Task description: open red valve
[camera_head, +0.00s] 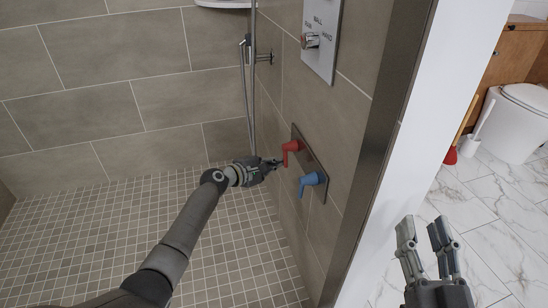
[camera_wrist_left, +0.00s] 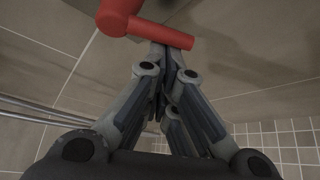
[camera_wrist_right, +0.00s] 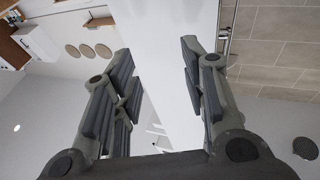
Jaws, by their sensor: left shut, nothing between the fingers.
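The red valve (camera_head: 291,147) is a lever handle on a metal plate (camera_head: 316,167) on the tiled shower wall. A blue valve (camera_head: 311,181) sits below it to the right on the same plate. My left gripper (camera_head: 278,162) is shut and empty, with its fingertips right by the red lever. In the left wrist view the red lever (camera_wrist_left: 160,33) crosses just beyond the tips of my left gripper (camera_wrist_left: 166,50); I cannot tell if they touch. My right gripper (camera_head: 424,232) is open and empty, outside the shower; its spread fingers also show in the right wrist view (camera_wrist_right: 156,60).
A control plate (camera_head: 322,45) with a knob (camera_head: 311,40) is higher on the wall. A shower hose (camera_head: 247,90) hangs behind. The wall's end (camera_head: 375,150) stands between my arms. A toilet (camera_head: 515,120) and a red plunger (camera_head: 451,155) are at right. The shower floor is clear.

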